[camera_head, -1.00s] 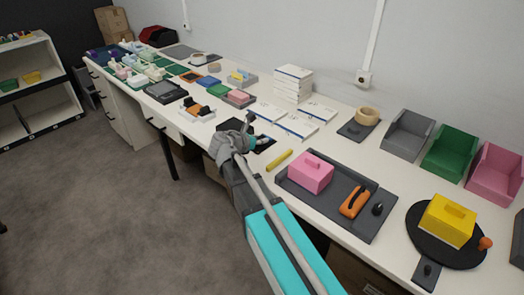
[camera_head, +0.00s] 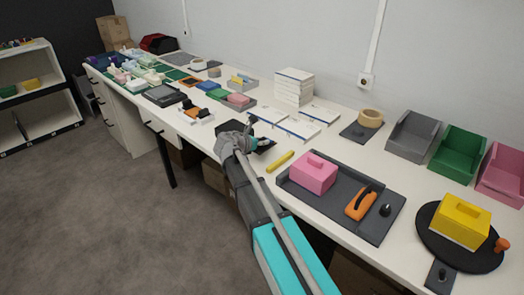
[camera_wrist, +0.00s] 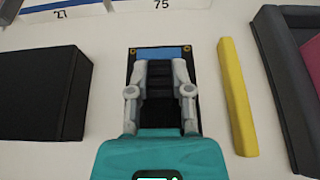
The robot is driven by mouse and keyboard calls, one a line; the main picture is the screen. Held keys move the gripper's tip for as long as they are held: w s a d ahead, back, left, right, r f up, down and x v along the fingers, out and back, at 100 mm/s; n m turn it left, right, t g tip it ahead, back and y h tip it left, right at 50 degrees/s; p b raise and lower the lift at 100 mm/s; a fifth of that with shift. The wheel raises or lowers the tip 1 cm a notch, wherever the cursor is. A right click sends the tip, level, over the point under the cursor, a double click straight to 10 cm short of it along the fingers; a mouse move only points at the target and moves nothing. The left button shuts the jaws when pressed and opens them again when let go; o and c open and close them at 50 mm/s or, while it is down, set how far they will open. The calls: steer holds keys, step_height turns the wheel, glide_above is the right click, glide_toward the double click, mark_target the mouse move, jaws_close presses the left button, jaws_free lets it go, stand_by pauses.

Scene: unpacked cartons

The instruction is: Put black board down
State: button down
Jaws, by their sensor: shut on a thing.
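The black board (camera_wrist: 159,124) is a small dark rectangle with brass-ringed holes at its far corners and a blue strip along its far end. It lies between the fingers of my gripper (camera_wrist: 160,75), which is shut on it. In the head view, my gripper (camera_head: 252,138) is over the white table, and the arm hides most of the board. The board looks low, close to the table top, but I cannot tell whether it touches.
A black box (camera_wrist: 42,92) stands left of the board. A yellow bar (camera_wrist: 237,95) lies close on the right, beside a dark tray (camera_head: 376,226) holding a pink box (camera_head: 313,172). White flat boxes (camera_head: 297,127) lie beyond. Narrow strips of bare table surround the board.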

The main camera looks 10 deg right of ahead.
mark_target(261, 148)
steer(key=shift+w+d+f+b, duration=0.1)
steer(key=shift+w+f+b, duration=0.35)
steer(key=shift+f+b, duration=1.55)
steer(key=shift+b, duration=0.05)
steer(key=shift+f, duration=0.15)
steer(key=c, duration=0.5)
jaws_free()
steer(key=shift+c, duration=0.2)
steer(key=shift+r, duration=0.2)
steer(key=shift+s+a+r, duration=0.15)
steer(key=shift+s+a, duration=0.1)
steer(key=p+v, duration=0.4)
steer(key=v, duration=0.7)
steer(key=shift+s+a+p, duration=0.1)
steer(key=shift+a+p, duration=0.05)
steer(key=shift+p, duration=0.2)
